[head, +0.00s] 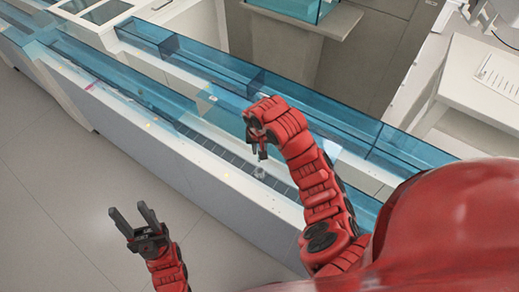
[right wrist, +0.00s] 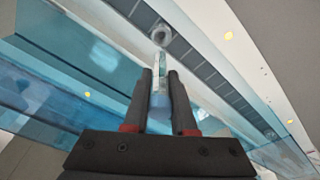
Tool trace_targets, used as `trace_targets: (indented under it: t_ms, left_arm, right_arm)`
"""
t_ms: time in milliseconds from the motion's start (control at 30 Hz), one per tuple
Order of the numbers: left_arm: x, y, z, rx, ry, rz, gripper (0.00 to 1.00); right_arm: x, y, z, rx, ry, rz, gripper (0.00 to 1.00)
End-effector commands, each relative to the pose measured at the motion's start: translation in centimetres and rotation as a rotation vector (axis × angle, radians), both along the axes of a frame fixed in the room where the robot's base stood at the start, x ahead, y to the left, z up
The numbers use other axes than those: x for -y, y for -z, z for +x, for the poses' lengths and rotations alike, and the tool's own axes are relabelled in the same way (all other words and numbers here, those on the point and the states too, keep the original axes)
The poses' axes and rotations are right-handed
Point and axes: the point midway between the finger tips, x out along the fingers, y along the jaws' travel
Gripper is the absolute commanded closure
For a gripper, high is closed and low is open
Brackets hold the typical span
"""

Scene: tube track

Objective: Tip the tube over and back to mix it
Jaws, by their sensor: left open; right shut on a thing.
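The tube (right wrist: 160,64) shows in the right wrist view between the two dark fingers of my right gripper (right wrist: 159,76). The fingers are shut on it. It is slim and pale, with a bluish part low between the fingers; its tilt is hard to tell. A round grey-white ring-like holder (right wrist: 161,36) shows just past the tube's far end; I cannot tell whether they touch. In the head view my right gripper (head: 262,150) hangs above the track, and a small pale piece (head: 259,173) shows just below it. My left gripper (head: 131,213) is open and empty over the floor.
The long dark track (head: 215,149) runs diagonally along a white bench with clear blue walls (head: 150,90). A white table with a printed sheet (head: 497,77) stands at the right. The grey floor (head: 50,180) at the left is clear.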

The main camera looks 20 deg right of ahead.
Motion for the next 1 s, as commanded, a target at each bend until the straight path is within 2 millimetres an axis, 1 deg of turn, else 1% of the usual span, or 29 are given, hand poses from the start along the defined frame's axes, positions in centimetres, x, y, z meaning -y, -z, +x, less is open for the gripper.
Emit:
trace_targets:
  t_ms: [33,100,267,367,900,1000]
  left_arm:
    - [0.0,0.0,0.0,0.0,0.0,0.0,0.5]
    - [0.0,0.0,0.0,0.0,0.0,0.0,0.5]
    - [0.0,-0.1,0.0,0.0,0.0,0.0,0.5]
    - [0.0,-0.9,0.0,0.0,0.0,0.0,0.5]
    - [0.0,-9.9,0.0,0.0,0.0,0.0,0.5]
    - [0.0,-11.0,0.0,0.0,0.0,0.0,0.5]
  right_arm:
    - [0.0,0.0,0.0,0.0,0.0,0.0,0.88]
    - [0.0,0.0,0.0,0.0,0.0,0.0,1.0]
    - [0.0,-0.1,0.0,0.0,0.0,0.0,1.0]
    - [0.0,-0.8,0.0,0.0,0.0,0.0,1.0]
    - [0.0,-9.1,0.0,0.0,0.0,0.0,1.0]
    - [0.0,-10.2,0.0,0.0,0.0,0.0,1.0]
